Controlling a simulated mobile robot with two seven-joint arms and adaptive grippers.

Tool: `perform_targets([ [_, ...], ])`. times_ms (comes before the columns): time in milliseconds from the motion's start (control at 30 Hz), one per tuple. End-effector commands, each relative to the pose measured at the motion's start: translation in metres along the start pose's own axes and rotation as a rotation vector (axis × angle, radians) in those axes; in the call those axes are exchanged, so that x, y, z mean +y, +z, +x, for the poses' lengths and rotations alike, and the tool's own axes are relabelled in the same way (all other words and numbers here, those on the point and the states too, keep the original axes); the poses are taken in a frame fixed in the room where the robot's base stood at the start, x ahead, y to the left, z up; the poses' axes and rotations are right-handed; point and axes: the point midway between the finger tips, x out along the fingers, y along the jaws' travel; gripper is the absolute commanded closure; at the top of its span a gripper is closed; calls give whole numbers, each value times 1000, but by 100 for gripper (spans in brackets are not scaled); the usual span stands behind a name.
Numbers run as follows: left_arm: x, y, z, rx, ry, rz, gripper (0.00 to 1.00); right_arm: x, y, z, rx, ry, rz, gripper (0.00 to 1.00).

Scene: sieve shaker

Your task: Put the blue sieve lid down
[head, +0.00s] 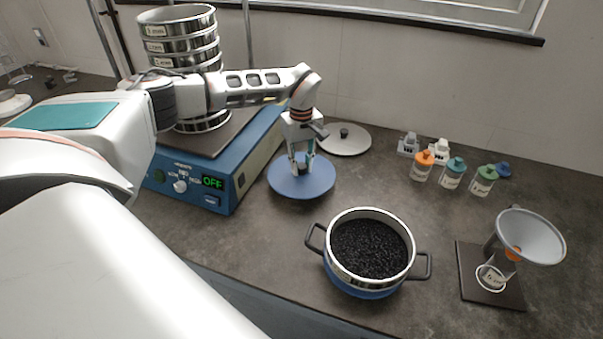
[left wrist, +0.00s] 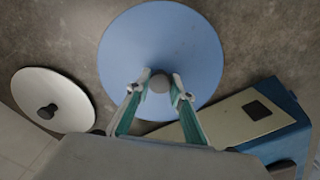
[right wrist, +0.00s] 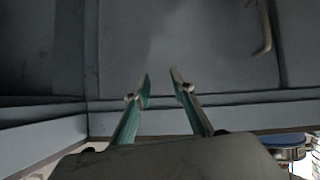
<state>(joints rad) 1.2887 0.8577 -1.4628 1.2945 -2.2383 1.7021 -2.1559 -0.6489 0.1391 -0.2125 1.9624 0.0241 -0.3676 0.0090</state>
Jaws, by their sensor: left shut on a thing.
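The blue sieve lid (head: 285,185) is a flat round disc with a dark knob, beside the right side of the blue shaker (head: 200,185). My left gripper (head: 302,168) points down and is shut on the lid's knob. The left wrist view shows the lid (left wrist: 190,40) level below the fingers (left wrist: 160,85), with the knob between the fingertips. The lid is at or just above the bench; I cannot tell if it touches. My right gripper (right wrist: 161,82) is open and empty, facing grey cabinet fronts (right wrist: 200,45).
A grey lid (head: 352,142) lies behind the blue lid. A pot-like sieve of black grains (head: 342,278) stands in front right. Several capped bottles (head: 452,175) and a funnel stand (head: 480,255) are farther right. Stacked sieves (head: 180,45) stand on the shaker. Bare bench lies between the lid and bottles.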

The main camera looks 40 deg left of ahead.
Motion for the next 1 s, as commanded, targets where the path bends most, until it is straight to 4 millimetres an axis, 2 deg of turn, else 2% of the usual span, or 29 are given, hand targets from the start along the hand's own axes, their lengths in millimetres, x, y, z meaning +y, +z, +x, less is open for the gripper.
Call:
perform_targets([
  [200, 0, 1, 31, -2, -1, 1, 100, 0, 0, 0, 0, 0, 0, 76],
  [600, 0, 0, 36, -1, -1, 1, 100, 0, 0, 0, 0, 0, 0, 76],
  [633, 0, 0, 37, -1, -1, 1, 76, 0, 0, 0, 0, 0, 0, 76],
  [700, 0, 0, 37, -1, -1, 1, 61, 0, 0, 0, 0, 0, 0, 76],
  [1000, 0, 0, 36, 0, -1, 1, 61, 0, 0, 0, -1, 0, 0, 76],
])
